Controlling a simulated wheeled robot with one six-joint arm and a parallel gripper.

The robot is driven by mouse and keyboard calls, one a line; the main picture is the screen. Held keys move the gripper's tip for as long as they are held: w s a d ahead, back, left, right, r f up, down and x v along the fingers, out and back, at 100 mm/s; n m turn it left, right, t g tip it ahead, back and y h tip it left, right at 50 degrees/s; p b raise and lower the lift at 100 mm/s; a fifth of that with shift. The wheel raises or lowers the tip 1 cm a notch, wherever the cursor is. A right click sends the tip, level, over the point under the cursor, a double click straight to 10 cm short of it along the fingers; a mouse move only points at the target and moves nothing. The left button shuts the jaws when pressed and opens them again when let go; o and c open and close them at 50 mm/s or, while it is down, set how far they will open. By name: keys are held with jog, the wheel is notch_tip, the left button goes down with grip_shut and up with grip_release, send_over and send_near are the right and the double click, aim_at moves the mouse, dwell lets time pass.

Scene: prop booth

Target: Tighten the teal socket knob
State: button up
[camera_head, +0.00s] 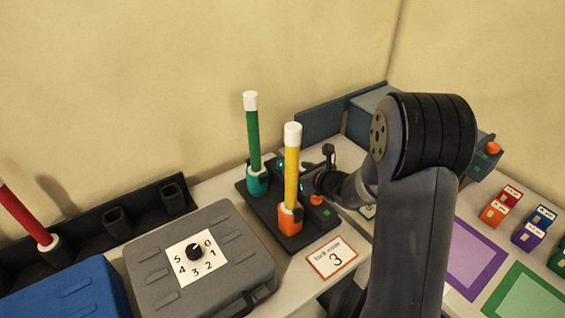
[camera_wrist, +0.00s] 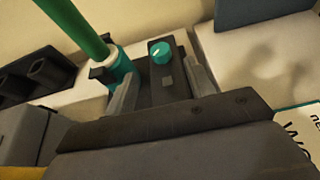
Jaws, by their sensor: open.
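The teal knob (camera_wrist: 160,52) sits on a dark base in the wrist view, with a pale pointer mark on its face. Next to it, a teal socket (camera_wrist: 117,62) holds a green rod (camera_wrist: 75,25). In the head view the teal socket (camera_head: 257,183) holds the green rod (camera_head: 253,135) upright, left of my gripper (camera_head: 322,172).
An orange socket (camera_head: 290,219) with a yellow rod (camera_head: 292,170) and an orange knob (camera_head: 316,199) stand close on the same base. Small coloured blocks lie at right.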

aim_at(283, 164)
jog(key=p+x, duration=0.1)
jog(key=x, duration=0.7)
jog(key=shift+c, duration=0.3)
jog(key=c, duration=0.9)
